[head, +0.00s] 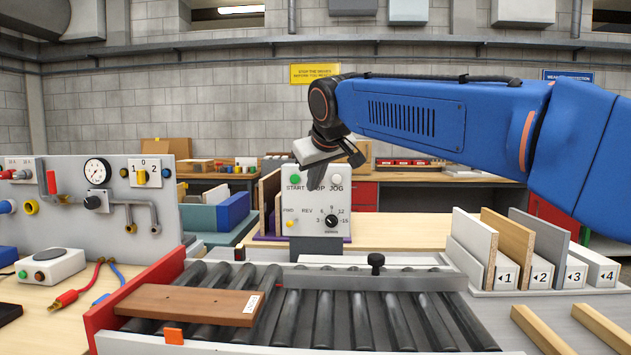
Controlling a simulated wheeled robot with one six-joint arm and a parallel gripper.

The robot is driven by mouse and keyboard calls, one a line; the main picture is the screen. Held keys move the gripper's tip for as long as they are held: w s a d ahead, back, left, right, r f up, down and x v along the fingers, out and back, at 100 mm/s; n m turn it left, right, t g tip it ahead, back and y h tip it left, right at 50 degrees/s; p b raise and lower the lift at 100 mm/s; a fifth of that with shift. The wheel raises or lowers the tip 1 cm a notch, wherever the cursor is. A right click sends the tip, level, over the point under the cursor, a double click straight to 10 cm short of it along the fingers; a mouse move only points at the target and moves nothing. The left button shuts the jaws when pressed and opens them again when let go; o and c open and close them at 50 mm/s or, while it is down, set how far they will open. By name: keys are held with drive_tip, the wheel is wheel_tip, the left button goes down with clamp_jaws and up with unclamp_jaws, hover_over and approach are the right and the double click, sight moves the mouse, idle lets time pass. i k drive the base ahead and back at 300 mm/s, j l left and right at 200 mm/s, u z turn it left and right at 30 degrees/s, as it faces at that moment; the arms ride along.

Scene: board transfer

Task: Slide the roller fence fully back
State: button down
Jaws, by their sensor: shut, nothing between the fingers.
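The roller fence (320,283) is a grey bar lying across the far side of the roller conveyor (340,320). A black knob (376,262) stands on top of it, right of the control box. A brown board (185,303) with a white label lies on the rollers at the left, nearer the front and apart from the fence. My gripper (316,182) is shut and empty. It hangs in front of the control box's upper face, above and left of the knob and not touching the fence. Its fingertips are small and dark in this view.
The control box (312,222) with START and JOG buttons stands just behind the fence. A rack with boards in numbered slots (540,276) is at the right. A red end wall (135,295) bounds the rollers at left. An orange tab (173,336) is on the front rail. Right-hand rollers are bare.

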sight(376, 280)
drive_tip(key=k+l, duration=0.25)
drive_tip(key=k, duration=0.2)
drive_tip(key=k+l, duration=0.3)
drive_tip(key=k, duration=0.2)
